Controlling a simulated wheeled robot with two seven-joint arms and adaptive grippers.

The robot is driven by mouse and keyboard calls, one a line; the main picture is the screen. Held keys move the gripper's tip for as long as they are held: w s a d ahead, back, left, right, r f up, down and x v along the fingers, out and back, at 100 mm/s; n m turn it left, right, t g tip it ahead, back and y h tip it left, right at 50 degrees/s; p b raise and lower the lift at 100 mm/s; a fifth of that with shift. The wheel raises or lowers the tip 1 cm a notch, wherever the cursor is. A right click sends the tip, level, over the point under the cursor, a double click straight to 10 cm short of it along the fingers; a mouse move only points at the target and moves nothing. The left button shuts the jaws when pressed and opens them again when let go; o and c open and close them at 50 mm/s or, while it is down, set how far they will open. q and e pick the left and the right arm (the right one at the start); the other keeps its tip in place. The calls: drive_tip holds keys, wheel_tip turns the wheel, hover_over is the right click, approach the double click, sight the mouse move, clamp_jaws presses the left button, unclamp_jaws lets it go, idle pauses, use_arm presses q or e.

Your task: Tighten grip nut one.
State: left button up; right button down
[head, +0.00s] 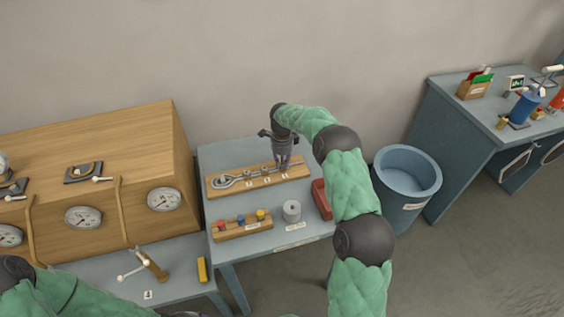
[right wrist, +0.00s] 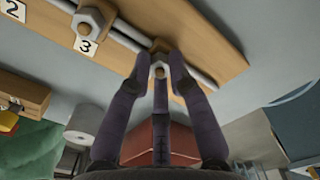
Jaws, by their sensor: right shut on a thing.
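A wooden board (head: 216,192) on the blue-grey table carries a metal rod with a ring at its left end and nuts along it; its labels are too small to read in the head view. The right wrist view shows the board (right wrist: 215,32), a hex nut (right wrist: 92,22) above label 3 and part of label 2. Label 1 is not visible there. My right gripper (right wrist: 158,65) is shut on a small hex piece (right wrist: 158,70) on the rod, to the right of label 3. In the head view my right gripper (head: 282,165) points down at the board's right part. My left gripper is out of view.
A peg block (head: 243,231) with coloured pegs, a grey cylinder (head: 291,210) and a red block (head: 321,199) stand in front of the board. A blue bin (head: 407,172) is to the right. A wooden gauge cabinet (head: 125,170) is to the left.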

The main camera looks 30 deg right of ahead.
sight(282, 164)
drive_tip(key=c, duration=1.1)
unclamp_jaws()
drive_tip(key=shift+c, duration=0.2)
wheel_tip(282, 164, up, 12)
